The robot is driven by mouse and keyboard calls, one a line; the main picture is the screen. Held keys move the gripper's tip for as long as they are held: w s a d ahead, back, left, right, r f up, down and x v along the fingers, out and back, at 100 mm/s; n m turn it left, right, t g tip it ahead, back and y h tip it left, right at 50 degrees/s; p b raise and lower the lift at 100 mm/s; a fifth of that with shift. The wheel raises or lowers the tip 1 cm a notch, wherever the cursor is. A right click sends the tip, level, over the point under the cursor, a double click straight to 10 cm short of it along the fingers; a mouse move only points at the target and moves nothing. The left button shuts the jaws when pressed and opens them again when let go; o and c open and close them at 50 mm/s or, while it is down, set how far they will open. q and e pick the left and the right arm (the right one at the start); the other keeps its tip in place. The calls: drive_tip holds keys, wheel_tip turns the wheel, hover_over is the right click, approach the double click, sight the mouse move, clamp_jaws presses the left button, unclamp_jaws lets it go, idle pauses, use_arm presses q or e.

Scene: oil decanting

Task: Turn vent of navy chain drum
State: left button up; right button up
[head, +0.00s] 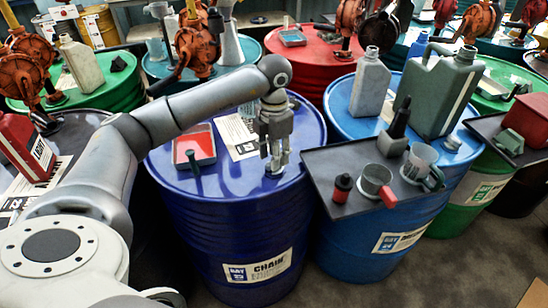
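The navy chain drum (215,225) stands upright in the middle of the head view, with a white label reading CHAIN on its front. My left gripper (277,165) points down over the right part of its lid. Its fingertips are at a small round metal fitting on the lid, which looks like the vent (276,172). The fingers hide most of this fitting, and I cannot tell whether they are closed on it. My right gripper is not in view.
On the navy lid lie a red-filled tray (196,146) and a paper sheet (235,135). A dark tray (335,190) with a funnel, a measuring cup and small bottles adjoins on the right. A green jerrycan (437,95) and drums with orange pumps crowd around.

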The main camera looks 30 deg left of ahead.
use_arm(q)
wheel_tip(320, 180, up, 10)
idle(0.3)
idle(0.5)
